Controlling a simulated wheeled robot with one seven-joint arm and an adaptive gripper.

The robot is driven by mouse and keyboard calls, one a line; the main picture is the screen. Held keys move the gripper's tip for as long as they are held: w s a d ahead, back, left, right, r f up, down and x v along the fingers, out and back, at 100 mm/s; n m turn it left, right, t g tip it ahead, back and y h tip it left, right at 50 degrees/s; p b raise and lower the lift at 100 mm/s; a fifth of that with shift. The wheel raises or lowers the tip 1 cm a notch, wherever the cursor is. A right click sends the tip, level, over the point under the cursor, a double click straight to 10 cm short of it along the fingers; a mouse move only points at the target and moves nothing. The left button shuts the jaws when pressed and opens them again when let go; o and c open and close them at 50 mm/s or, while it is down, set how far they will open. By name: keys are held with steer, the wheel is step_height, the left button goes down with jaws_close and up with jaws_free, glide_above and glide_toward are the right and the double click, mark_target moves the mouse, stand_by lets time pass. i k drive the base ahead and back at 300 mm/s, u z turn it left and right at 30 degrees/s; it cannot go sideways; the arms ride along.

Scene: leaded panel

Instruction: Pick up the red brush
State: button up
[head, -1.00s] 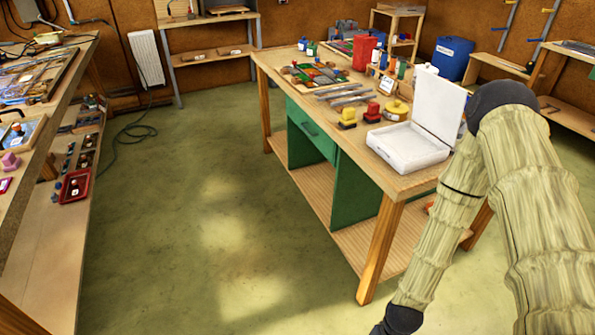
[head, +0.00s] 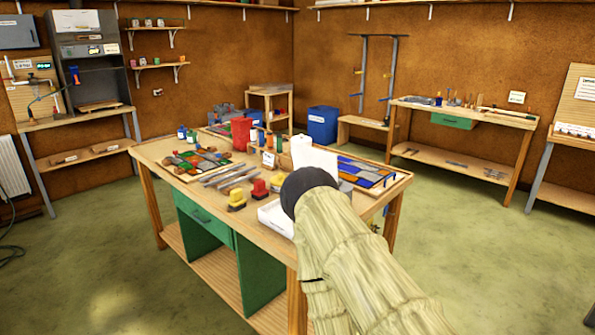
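A small red block with a knob-like top, which looks like the red brush (head: 259,189), stands on the wooden workbench (head: 150,154) in the middle of the head view. A similar yellow one (head: 236,200) stands just to its left and nearer. My gripper is out of view; only my arm shows, coming up from the lower right and covering the near right part of the bench. The red brush is in plain sight, left of my arm and apart from it.
An open white case (head: 275,216) lies right of the brush, partly hidden by my arm. Green floor (head: 455,225) is clear on the right; another bench (head: 470,112) stands behind.

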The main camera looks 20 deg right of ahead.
mark_target(259, 192)
steer(key=z, duration=2.15)
steer(key=i, duration=3.7)
steer(key=u, duration=3.45)
